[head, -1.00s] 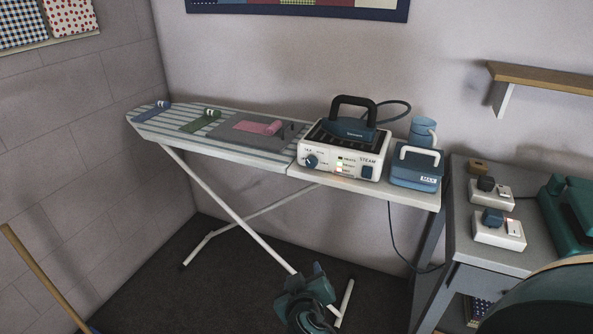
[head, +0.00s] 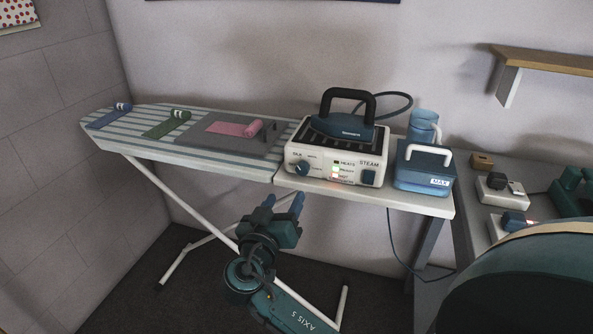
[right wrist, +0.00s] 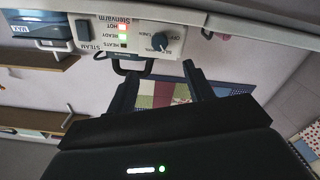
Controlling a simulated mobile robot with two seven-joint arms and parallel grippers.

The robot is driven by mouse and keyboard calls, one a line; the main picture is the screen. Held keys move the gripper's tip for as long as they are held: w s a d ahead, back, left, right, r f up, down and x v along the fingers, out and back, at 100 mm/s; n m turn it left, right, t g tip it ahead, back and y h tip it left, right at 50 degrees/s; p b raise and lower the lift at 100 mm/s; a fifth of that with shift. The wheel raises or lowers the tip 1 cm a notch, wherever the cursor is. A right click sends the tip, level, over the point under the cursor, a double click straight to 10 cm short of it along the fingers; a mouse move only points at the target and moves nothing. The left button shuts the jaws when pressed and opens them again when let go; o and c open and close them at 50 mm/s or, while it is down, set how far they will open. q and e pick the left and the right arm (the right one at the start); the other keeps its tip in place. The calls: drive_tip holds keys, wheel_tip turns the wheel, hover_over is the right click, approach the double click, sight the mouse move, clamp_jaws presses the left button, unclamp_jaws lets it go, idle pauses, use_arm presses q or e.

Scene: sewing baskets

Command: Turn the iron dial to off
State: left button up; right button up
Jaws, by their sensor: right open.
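The iron station (head: 335,160) stands on the right part of the ironing board, with the dark blue iron (head: 345,128) resting on top. Its round blue dial (head: 302,168) is at the left of the white front panel. The dial also shows in the upside-down right wrist view (right wrist: 160,41), with small labels around it, one reading OFF. I cannot tell which mark it points to. My right gripper (head: 283,199) is open and empty, below and in front of the panel, apart from the dial. In the wrist view its fingers (right wrist: 158,78) point toward the dial. My left gripper is out of view.
The panel's lights (right wrist: 122,33) include lit red and green ones. A blue MAX tank (head: 425,178) sits right of the station. Fabric rolls lie on the ironing board (head: 200,158) to the left. A side table with switched sockets (head: 498,188) is at the right.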

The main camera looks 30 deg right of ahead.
sight(301, 170)
drive_tip(key=p+x, duration=0.1)
drive_tip(key=x, duration=1)
drive_tip(key=shift+w+d, duration=0.1)
drive_tip(key=shift+c, duration=0.2)
drive_tip(key=c, duration=0.9)
